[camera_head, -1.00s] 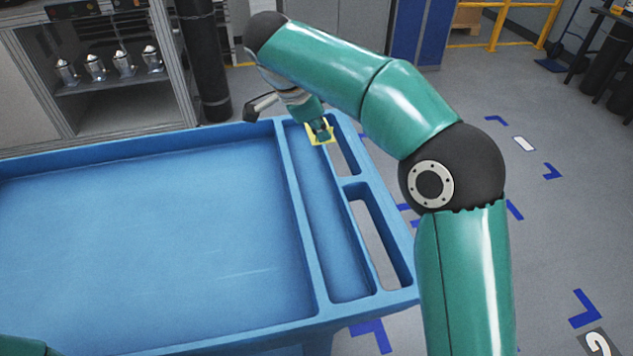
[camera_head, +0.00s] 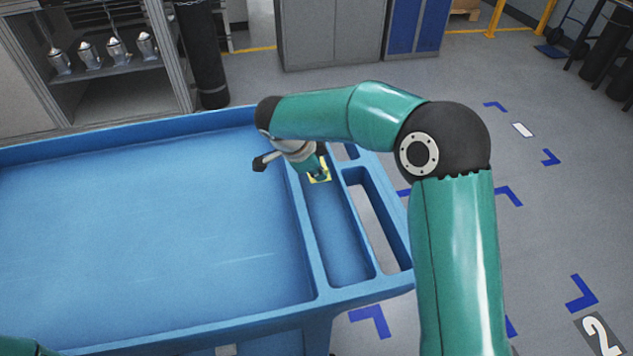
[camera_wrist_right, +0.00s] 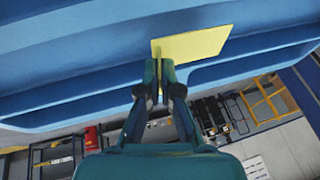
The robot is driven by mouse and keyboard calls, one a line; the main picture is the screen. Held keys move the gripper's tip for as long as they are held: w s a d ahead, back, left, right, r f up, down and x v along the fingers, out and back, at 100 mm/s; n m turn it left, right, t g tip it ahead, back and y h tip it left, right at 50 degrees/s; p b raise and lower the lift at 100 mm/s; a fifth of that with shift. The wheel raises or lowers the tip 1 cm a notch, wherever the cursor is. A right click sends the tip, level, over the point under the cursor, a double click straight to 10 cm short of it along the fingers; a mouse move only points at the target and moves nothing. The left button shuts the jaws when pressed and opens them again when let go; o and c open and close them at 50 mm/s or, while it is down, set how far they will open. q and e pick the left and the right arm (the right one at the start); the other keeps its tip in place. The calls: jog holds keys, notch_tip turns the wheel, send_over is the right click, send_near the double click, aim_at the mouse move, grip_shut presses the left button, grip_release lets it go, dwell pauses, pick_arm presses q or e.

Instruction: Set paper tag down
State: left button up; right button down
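The paper tag is a flat yellow piece; in the head view the tag (camera_head: 320,174) shows at my right gripper, over the far part of the narrow side compartment of the blue cart (camera_head: 322,262). In the right wrist view the tag (camera_wrist_right: 195,44) extends from the fingertips to the right. My right gripper (camera_head: 317,171) is shut on the tag; its fingertips (camera_wrist_right: 159,72) pinch the tag's edge. I cannot tell whether the tag touches the compartment floor. My left gripper is not in view; only a bit of green arm shows at the lower left.
The cart's wide main tray (camera_head: 150,240) is empty. A raised divider separates it from the side compartment, with slots at the right edge. A shelf (camera_head: 110,80) with several metal housings stands behind, beside a black column (camera_head: 205,60). Grey cabinets (camera_head: 328,35) stand further back.

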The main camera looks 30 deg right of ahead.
jog(key=shift+f, duration=1.85)
jog(key=shift+f, duration=0.1)
jog(key=c, duration=1.3)
grip_release()
jog(key=v, duration=1.2)
